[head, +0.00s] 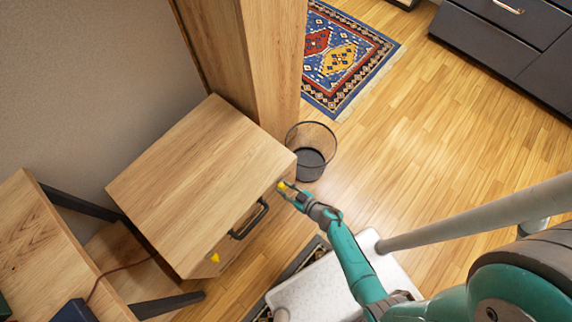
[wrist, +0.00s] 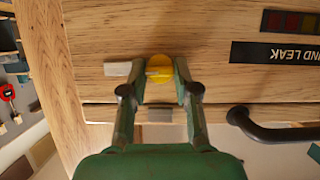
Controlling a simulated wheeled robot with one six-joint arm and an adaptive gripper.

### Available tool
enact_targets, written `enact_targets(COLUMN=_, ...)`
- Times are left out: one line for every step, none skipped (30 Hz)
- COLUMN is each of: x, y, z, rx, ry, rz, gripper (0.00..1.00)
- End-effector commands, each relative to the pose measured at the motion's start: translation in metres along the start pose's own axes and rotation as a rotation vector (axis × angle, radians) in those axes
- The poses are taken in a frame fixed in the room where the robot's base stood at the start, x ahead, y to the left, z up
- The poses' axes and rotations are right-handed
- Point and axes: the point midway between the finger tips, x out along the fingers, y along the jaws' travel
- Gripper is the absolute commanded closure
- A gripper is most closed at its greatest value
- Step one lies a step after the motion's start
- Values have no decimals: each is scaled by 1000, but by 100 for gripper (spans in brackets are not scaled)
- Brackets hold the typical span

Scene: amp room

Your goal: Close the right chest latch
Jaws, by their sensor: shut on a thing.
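The wooden chest (head: 200,175) stands with its lid down, a black handle (head: 250,220) on its front face. My gripper (head: 285,187) is at the right end of that face. In the wrist view, my gripper (wrist: 160,72) is shut on the round yellow knob of the right latch (wrist: 159,66), one finger on each side. A grey plate (wrist: 158,114) sits below the knob, across a dark seam. A pale block (wrist: 118,69) is left of the knob. The other latch shows as a yellow piece (head: 215,257) at the face's left end.
A wire waste basket (head: 311,150) stands on the floor close to the chest's right corner. A tall wooden cabinet (head: 255,65) rises behind the chest. A wooden table (head: 45,250) is at the left. The wood floor (head: 450,130) at the right is clear.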

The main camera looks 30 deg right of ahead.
Motion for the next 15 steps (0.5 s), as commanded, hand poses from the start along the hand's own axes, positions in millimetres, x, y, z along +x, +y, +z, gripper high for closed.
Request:
enact_targets(x=0, y=-1, z=0, rx=-15, ry=0, rz=5, gripper=100)
enact_targets(x=0, y=-1, z=0, rx=-23, ry=0, rz=9, gripper=100)
enact_targets(x=0, y=-1, z=0, rx=-40, ry=0, rz=15, gripper=100)
enact_targets(x=0, y=-2, z=0, rx=-53, ry=0, rz=20, gripper=100)
enact_targets(x=0, y=-2, z=0, rx=-66, ry=0, rz=25, gripper=100)
enact_targets(x=0, y=-2, z=0, rx=-85, ry=0, rz=34, gripper=100)
enact_targets(x=0, y=-2, z=0, rx=-101, ry=0, rz=40, gripper=100)
enact_targets(x=0, y=-2, z=0, rx=-116, ry=1, rz=46, gripper=100)
enact_targets(x=0, y=-2, z=0, rx=-139, ry=0, rz=55, gripper=100)
enact_targets(x=0, y=-3, z=0, rx=-156, ry=0, rz=62, gripper=100)
enact_targets(x=0, y=-3, z=0, rx=-173, ry=1, rz=69, gripper=100)
enact_targets(x=0, y=-3, z=0, rx=-196, ry=0, rz=79, gripper=100)
enact_targets(x=0, y=-3, z=0, rx=-213, ry=0, rz=86, gripper=100)
enact_targets(x=0, y=-3, z=0, rx=-228, ry=1, rz=93, gripper=100)
enact_targets(x=0, y=-3, z=0, rx=-251, ry=0, rz=102, gripper=100)
